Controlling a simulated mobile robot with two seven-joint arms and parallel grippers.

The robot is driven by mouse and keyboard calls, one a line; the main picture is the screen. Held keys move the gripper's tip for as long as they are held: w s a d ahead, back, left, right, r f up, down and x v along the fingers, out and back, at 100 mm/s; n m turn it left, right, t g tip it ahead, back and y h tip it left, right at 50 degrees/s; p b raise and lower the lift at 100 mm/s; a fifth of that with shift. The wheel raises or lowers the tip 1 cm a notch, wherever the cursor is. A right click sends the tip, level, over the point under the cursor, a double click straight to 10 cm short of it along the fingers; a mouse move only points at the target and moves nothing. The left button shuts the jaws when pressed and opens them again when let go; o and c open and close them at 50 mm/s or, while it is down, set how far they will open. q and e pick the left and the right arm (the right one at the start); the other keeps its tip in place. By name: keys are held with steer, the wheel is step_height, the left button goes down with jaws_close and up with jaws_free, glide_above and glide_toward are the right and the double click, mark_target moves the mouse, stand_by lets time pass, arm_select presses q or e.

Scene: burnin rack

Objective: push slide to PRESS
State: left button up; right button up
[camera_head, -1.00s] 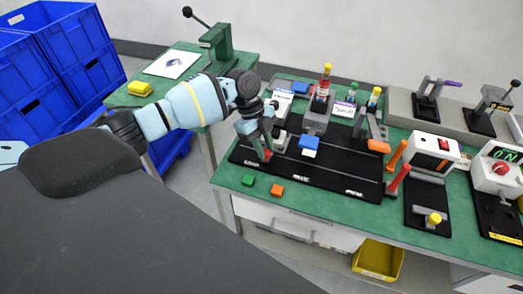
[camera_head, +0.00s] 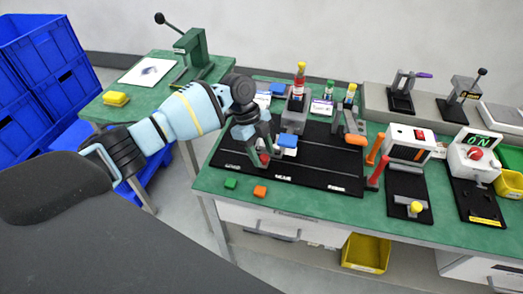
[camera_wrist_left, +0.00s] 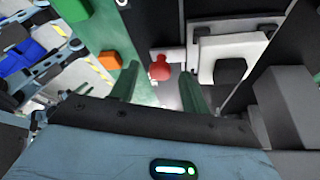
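The slide's red knob (camera_head: 264,160) is near the front left of the black track board (camera_head: 310,182), between the left and middle floor labels. The lettering is too small to read surely. My left gripper (camera_head: 262,147) is low over it, fingers pointing down. In the left wrist view the two green fingers (camera_wrist_left: 158,82) are apart, with the red knob (camera_wrist_left: 160,68) between their tips and space on both sides. I cannot tell whether a finger touches it. A white piece with a dark block (camera_wrist_left: 229,65) lies right of the knob there. My right gripper is not in view.
A blue-topped block (camera_head: 287,141) stands right of my gripper. Green (camera_head: 231,184) and orange (camera_head: 260,191) blocks lie on the bench in front. The board's front strip is clear.

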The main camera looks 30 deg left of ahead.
arm_select(q)
steer(key=shift+r, duration=0.1)
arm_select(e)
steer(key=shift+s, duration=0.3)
arm_select(q)
steer(key=shift+w+a+r, duration=0.1)
steer(key=shift+a+r, duration=0.1)
steer(key=shift+r, duration=0.15)
steer(key=v, duration=0.7)
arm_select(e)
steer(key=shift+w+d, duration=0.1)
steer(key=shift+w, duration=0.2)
arm_select(q)
steer(key=shift+d+f, duration=0.1)
steer(key=shift+c, duration=0.2)
